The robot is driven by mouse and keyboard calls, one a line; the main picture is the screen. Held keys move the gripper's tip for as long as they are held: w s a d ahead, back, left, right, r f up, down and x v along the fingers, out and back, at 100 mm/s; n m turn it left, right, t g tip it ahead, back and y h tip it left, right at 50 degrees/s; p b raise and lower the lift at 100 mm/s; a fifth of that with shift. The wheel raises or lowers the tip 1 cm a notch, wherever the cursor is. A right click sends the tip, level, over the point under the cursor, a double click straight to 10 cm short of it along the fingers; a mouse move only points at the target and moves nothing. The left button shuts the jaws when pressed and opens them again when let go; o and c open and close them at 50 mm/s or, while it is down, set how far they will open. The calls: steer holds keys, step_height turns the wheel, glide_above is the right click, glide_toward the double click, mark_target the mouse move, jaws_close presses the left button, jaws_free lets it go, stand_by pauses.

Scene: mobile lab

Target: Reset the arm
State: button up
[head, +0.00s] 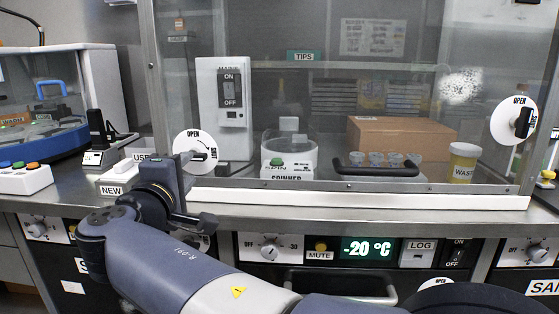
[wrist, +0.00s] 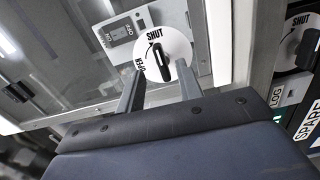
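My gripper (wrist: 158,72) has its two fingers spread apart, with nothing between them that I can see held. In the wrist view a white round dial (wrist: 178,48) with a black handle (wrist: 162,62) lies just beyond the fingertips. The handle appears lined up with the SHUT mark. I cannot tell whether the fingers touch it. In the head view my arm reaches left, and my gripper (head: 188,158) is in front of the same dial (head: 188,143) at the cabinet's lower left. The wrist partly hides the counter there.
A glass sash (head: 330,100) with a black handle (head: 378,168) is down. Behind it are a spinner (head: 289,158), a cardboard box (head: 400,132) and a waste jar (head: 463,162). A second dial (head: 507,122) is at right. A NEW box (head: 112,186) stands left of my wrist.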

mark_target(197, 156)
steer(key=w, duration=0.3)
steer(key=w+b, duration=0.1)
steer(key=w, duration=0.1)
steer(key=shift+w+d+f, duration=0.1)
steer(key=shift+w+d, duration=0.15)
steer(key=shift+s+a+r+n+p, duration=0.15)
steer(key=shift+r+n+p, duration=0.25)
steer(key=shift+p, duration=0.55)
steer(key=n+p, duration=0.2)
steer(key=p, duration=0.1)
steer(key=shift+r, duration=0.25)
steer(key=shift+n+p, duration=1.1)
steer(key=shift+f, duration=0.1)
